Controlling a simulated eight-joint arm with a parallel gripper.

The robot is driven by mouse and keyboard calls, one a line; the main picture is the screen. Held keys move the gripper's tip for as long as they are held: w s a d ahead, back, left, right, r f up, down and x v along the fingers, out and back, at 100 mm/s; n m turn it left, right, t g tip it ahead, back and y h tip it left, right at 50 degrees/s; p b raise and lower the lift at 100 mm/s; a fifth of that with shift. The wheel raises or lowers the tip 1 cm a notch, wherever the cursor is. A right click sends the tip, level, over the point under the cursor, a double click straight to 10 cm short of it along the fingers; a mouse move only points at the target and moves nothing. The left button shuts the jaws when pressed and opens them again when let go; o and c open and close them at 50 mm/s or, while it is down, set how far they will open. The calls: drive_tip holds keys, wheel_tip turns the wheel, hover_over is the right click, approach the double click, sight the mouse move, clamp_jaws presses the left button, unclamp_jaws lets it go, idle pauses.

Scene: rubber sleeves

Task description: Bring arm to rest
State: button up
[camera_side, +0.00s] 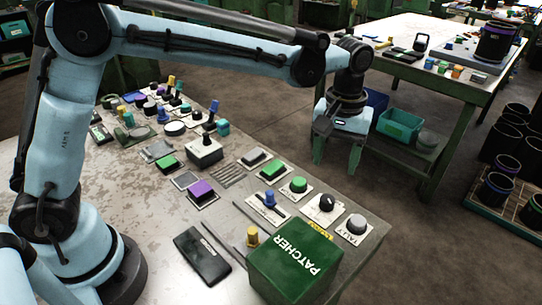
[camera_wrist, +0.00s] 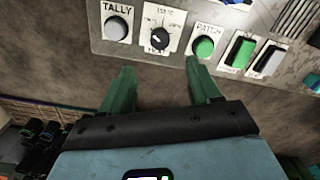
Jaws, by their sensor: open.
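My gripper (camera_side: 337,158) is open and empty at the end of my outstretched arm, above the far right edge of the control bench (camera_side: 120,185). In the wrist view its two green fingers (camera_wrist: 162,86) are spread apart with nothing between them. Beyond the fingertips in that view lie a grey TALLY button (camera_wrist: 115,28), a dial (camera_wrist: 159,39) and a green PATCH button (camera_wrist: 204,48). The fingers look apart from all of these. The side view also shows the dial (camera_side: 326,203) and the grey button (camera_side: 356,224) near the bench's right edge.
A green PATCHER box (camera_side: 290,265) stands at the bench's front right corner. Levers and buttons cover much of the bench. A second table (camera_side: 455,85) stands behind, with a teal bin (camera_side: 399,126) below it.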

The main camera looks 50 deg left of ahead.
drive_tip(key=shift+r, duration=0.55)
drive_tip(key=s+a+r+m+t, duration=0.2)
drive_tip(key=s+a+r+t, duration=0.15)
drive_tip(key=s+a, duration=0.4)
drive_tip(key=s+a+f+m+t, duration=0.2)
drive_tip(key=s+a+t, duration=0.1)
drive_tip(key=s+a, duration=0.4)
drive_tip(key=shift+s+a+f+t, duration=0.2)
drive_tip(key=shift+a+f+t, duration=0.15)
drive_tip(key=shift+a, duration=0.65)
